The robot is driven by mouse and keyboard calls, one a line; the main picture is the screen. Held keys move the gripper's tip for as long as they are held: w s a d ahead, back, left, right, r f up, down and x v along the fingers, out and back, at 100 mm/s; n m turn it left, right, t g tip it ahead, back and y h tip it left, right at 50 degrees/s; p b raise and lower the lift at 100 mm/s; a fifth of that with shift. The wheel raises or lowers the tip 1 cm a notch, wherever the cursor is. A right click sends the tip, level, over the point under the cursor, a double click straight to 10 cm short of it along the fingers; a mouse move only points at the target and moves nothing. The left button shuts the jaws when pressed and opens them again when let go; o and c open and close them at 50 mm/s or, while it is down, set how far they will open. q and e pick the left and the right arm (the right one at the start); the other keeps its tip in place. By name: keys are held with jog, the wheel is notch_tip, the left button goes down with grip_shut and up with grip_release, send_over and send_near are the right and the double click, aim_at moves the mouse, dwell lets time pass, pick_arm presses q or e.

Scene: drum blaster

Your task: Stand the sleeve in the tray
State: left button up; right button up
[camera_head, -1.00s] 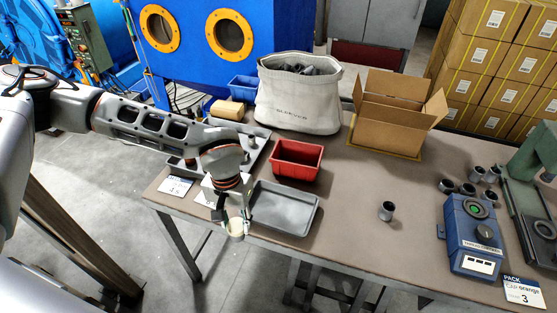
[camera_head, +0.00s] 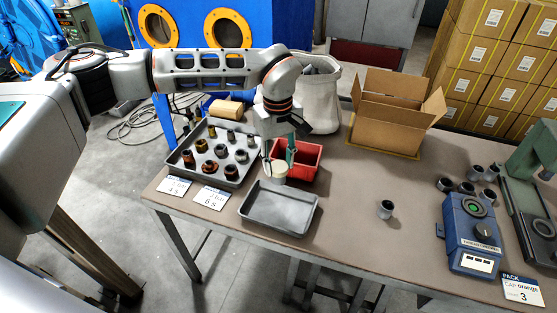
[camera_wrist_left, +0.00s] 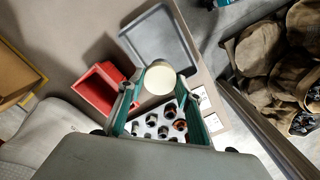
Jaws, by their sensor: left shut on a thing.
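My left gripper (camera_head: 279,166) is shut on a pale cream, round piece, the sleeve (camera_head: 275,173), held above the far edge of the empty grey tray (camera_head: 268,228). In the left wrist view the sleeve (camera_wrist_left: 160,77) shows as a cream disc between the green fingers, overlapping the near edge of the grey tray (camera_wrist_left: 190,45). Its far side and lower end are hard to make out. A second grey tray (camera_head: 232,183) at the left holds several dark and brown fittings standing in rows. My right gripper is not in view.
A red bin (camera_head: 308,160) stands just behind the empty tray, close to the gripper. A canvas bag (camera_head: 318,105) and an open cardboard box (camera_head: 385,125) are behind. One grey fitting (camera_head: 385,209) stands alone. A blue device (camera_head: 472,235) is at the right. Table centre is clear.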

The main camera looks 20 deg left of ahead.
pick_arm(q)
jog(key=shift+f, duration=0.4)
jog(key=shift+f+b, duration=3.7)
jog(key=shift+f, duration=2.5)
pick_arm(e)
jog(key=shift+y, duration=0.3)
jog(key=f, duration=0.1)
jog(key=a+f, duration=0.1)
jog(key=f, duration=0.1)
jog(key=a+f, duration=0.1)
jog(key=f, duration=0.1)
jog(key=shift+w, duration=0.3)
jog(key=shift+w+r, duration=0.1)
pick_arm(q)
jog(key=shift+f, duration=0.6)
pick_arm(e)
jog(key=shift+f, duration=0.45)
pick_arm(q)
jog(key=o, duration=1.2)
